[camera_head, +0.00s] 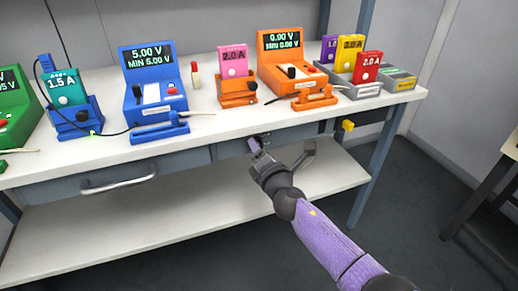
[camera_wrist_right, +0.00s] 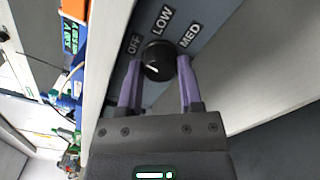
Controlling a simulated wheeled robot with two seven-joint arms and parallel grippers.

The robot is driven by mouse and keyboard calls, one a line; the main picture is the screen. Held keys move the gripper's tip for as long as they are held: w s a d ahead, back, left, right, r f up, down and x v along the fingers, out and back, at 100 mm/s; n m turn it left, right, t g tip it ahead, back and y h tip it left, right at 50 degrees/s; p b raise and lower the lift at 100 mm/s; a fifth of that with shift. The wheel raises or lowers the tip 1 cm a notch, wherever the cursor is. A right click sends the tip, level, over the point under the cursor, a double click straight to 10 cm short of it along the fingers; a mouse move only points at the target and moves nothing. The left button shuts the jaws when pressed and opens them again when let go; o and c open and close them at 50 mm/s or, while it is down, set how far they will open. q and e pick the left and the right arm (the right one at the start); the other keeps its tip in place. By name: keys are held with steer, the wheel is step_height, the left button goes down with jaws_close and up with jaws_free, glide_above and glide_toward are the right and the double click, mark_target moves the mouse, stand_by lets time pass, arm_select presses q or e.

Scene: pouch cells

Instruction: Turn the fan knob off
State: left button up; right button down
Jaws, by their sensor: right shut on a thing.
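The fan knob (camera_wrist_right: 157,60) is a round black knob on a grey-blue panel, seen in the right wrist view. The labels OFF (camera_wrist_right: 134,44), LOW (camera_wrist_right: 161,20) and MED (camera_wrist_right: 190,35) stand around it. A short white mark shows on its lower left face; which label it matches I cannot tell. My right gripper (camera_wrist_right: 158,82) is shut on the knob, one purple finger on each side. In the head view my right gripper (camera_head: 257,143) reaches the bench's front rail and largely hides the knob. My left gripper is not in view.
Above is the white bench top (camera_head: 225,122) with blue (camera_head: 150,85) and orange (camera_head: 290,65) meter units and coloured pouch cells. A drawer handle (camera_head: 118,186) sticks out at left. A lower shelf (camera_head: 190,215) runs below. A yellow part (camera_head: 348,125) sits near the right leg.

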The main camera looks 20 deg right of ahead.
steer(key=shift+n, duration=1.1)
steer(key=shift+f, duration=0.1)
steer(key=shift+c, duration=1.2)
jaws_free()
steer(key=s+p, duration=0.3)
steer(key=s, duration=0.7)
steer(key=shift+d+p, duration=0.15)
steer(key=shift+p, duration=0.15)
